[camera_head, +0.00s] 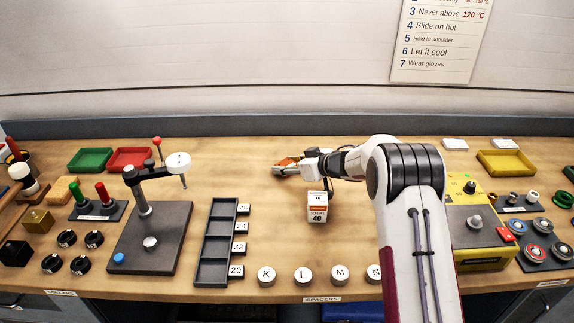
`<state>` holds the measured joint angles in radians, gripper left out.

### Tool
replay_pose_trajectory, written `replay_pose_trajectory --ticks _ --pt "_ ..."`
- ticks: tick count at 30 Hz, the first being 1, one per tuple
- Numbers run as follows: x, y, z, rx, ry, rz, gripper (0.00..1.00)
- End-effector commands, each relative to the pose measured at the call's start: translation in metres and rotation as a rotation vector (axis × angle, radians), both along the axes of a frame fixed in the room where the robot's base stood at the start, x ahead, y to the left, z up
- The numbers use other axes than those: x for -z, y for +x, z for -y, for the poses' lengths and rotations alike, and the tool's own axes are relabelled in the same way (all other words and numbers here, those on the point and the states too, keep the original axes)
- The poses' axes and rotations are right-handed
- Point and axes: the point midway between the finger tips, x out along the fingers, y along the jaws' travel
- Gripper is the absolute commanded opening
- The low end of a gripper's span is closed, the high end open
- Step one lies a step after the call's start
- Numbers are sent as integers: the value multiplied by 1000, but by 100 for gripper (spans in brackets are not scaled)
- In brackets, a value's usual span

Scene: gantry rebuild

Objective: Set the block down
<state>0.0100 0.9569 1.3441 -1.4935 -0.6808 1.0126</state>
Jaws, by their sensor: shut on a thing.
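My gripper (284,169) reaches left from the end of my arm, above the middle of the wooden bench. It is shut on a small orange-brown block (287,161), which is partly hidden by the fingers. Whether the block touches the bench is hard to tell from this view.
A white screws box (317,208) stands just below and right of my gripper. A dark slotted tray (213,272) and a press stand (178,214) are to the left, with several lettered round spacers (303,276) at the front. Bare bench lies left of my gripper.

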Motion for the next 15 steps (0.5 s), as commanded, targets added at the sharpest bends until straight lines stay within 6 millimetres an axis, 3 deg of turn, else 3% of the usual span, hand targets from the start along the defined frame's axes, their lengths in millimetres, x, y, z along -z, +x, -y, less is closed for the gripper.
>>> replay_pose_trajectory --ticks 2,3,4,15 --pt "-1 1 0 0 2 3 0" --pt "1 0 0 0 0 0 52" --pt "1 0 0 0 0 0 58" --pt "1 0 0 0 0 0 58"
